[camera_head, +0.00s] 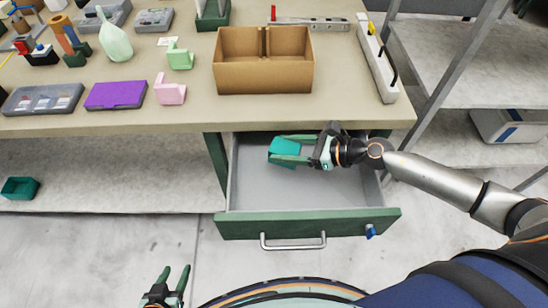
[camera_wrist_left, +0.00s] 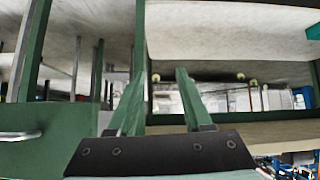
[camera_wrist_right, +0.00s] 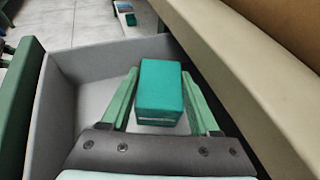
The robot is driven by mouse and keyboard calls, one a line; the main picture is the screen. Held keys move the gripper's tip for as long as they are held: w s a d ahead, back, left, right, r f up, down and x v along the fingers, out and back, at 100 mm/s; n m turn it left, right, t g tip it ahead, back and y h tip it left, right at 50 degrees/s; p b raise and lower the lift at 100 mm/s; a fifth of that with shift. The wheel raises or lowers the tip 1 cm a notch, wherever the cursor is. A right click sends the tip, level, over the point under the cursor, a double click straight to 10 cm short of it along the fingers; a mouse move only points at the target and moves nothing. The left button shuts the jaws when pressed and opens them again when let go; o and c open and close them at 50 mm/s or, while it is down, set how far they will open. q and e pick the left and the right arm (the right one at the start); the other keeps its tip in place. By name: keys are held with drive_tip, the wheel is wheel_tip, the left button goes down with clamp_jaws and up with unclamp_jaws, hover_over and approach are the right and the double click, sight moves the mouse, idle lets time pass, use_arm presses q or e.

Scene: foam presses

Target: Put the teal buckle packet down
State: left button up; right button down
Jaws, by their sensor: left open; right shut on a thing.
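The teal buckle packet (camera_head: 283,148) is a small teal block between the fingers of my right gripper (camera_head: 290,150), which is shut on it. Both are over the open grey drawer (camera_head: 300,190), near its back left part under the bench edge. In the right wrist view the packet (camera_wrist_right: 160,88) sits between the two green fingers, with grey drawer floor around it. I cannot tell whether its underside touches the floor. My left gripper (camera_head: 174,280) is open and empty, low in front of the bench; its spread fingers show in the left wrist view (camera_wrist_left: 158,100).
The drawer's green front (camera_head: 308,223) has a metal handle and a blue item at its right end. The bench top (camera_head: 200,115) overhangs the drawer's back. A cardboard box (camera_head: 263,78) and a white power strip (camera_head: 378,62) stand on the bench. The rest of the drawer looks empty.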

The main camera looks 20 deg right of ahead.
drive_tip(key=f, duration=0.1)
drive_tip(key=w+a+f, duration=0.1)
drive_tip(key=a+f, duration=0.1)
drive_tip(key=shift+w+a+f+b, duration=0.25)
drive_tip(key=shift+w+f+b, duration=0.05)
drive_tip(key=shift+f, duration=0.05)
wheel_tip(320, 180, down, 3)
drive_tip(key=shift+a+r+b, duration=0.15)
drive_tip(key=shift+r+b, duration=0.05)
drive_tip(key=shift+b, duration=0.35)
drive_tip(key=shift+f, duration=0.4)
drive_tip(key=shift+c, duration=0.6)
unclamp_jaws()
use_arm(q)
drive_tip(key=shift+w+d+f, duration=0.25)
drive_tip(key=shift+d+f, duration=0.35)
drive_tip(key=shift+d, duration=0.05)
